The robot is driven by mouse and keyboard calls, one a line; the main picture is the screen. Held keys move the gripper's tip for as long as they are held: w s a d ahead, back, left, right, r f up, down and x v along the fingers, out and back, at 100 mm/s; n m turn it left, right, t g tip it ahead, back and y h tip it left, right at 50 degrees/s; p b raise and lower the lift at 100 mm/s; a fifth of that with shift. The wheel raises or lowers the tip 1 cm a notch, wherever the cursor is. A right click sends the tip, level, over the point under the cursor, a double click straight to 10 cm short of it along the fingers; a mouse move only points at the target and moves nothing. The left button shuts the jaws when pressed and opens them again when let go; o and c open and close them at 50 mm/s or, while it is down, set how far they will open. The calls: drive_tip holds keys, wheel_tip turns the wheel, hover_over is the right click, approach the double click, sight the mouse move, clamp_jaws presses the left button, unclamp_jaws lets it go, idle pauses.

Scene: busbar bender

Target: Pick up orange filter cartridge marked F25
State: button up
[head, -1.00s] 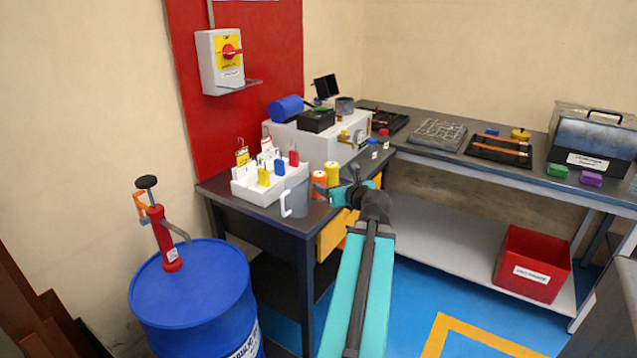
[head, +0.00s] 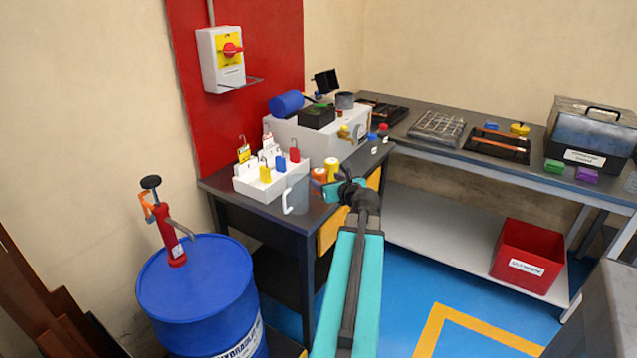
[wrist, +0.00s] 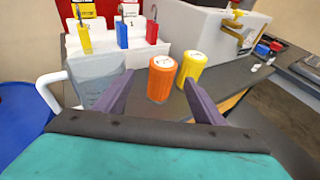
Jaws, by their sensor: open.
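The orange filter cartridge (wrist: 161,80) stands upright on the dark bench, ahead of my gripper (wrist: 160,105) in the wrist view. It lies between the lines of the two open purple fingers, and nothing is held. Its top has a pale label that is too small to read. In the head view the orange cartridge (head: 319,177) shows just left of my gripper (head: 338,186), partly hidden. A yellow cartridge (wrist: 191,69) stands close behind and right of it, also seen in the head view (head: 332,168).
A grey jug (wrist: 100,82) with a white handle stands left of the orange cartridge. A white tray (wrist: 110,60) with coloured padlocks and tags is behind the jug. A light grey machine (wrist: 190,32) stands at the back. A blue drum (head: 198,285) stands left of the bench.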

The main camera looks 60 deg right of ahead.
sight(322, 178)
drive_tip(key=shift+w+d+f, duration=0.1)
drive_tip(key=shift+w+d, duration=0.1)
drive_tip(key=shift+w, duration=0.05)
drive_tip(key=shift+f+x, duration=0.2)
drive_tip(key=shift+x, duration=2.4)
drive_tip(key=shift+s+d, duration=0.1)
drive_tip(key=shift+s, duration=0.1)
drive_tip(key=shift+c, duration=0.4)
drive_tip(key=c, duration=1.2)
drive_tip(key=shift+o, duration=0.2)
drive_tip(key=shift+r, duration=0.1)
